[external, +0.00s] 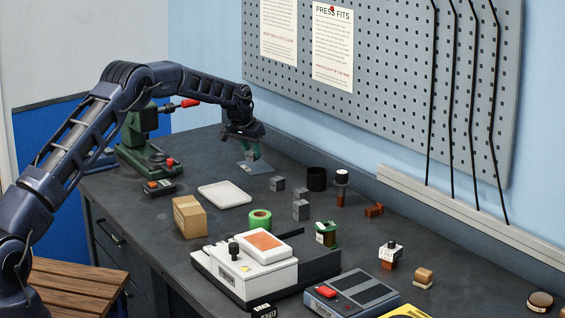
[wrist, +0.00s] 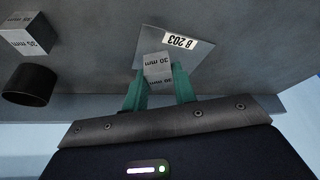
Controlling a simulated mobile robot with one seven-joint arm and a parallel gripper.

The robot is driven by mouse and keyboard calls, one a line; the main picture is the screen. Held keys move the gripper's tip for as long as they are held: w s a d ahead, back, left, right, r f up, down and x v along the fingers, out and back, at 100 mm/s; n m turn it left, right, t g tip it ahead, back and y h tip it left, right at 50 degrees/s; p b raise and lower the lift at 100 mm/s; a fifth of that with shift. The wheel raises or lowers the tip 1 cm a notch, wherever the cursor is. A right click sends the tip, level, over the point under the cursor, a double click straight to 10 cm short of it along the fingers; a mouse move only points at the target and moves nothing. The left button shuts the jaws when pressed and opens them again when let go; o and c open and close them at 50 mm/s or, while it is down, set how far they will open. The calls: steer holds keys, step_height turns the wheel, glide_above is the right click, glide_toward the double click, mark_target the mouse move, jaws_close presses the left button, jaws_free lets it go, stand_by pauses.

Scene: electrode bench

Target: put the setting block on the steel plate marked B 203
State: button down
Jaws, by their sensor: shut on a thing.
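My gripper (external: 250,157) is at the far part of the bench, over the steel plate (external: 246,167). In the wrist view, its teal fingers (wrist: 159,86) are shut on a grey setting block (wrist: 157,66) marked 30 mm. The held block is in front of the plate, whose bare surface (wrist: 205,50) shows around it and which has a white label reading B 203 (wrist: 181,42). I cannot tell whether the block touches the plate or is just above it. In the external view the fingers mostly hide the block.
Another grey block marked 30 mm (wrist: 27,33) and a black cup (wrist: 29,84) lie left in the wrist view. Other grey blocks (external: 277,183) stand near the plate. A green press (external: 139,140) is left of it, and a white tray (external: 224,195) in front.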

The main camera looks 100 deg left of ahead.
mark_target(249, 154)
steer(key=shift+f, duration=1.85)
steer(key=shift+f, duration=0.15)
steer(key=c, duration=1.1)
jaws_free()
steer(key=v, duration=1.2)
steer(key=shift+r, duration=0.2)
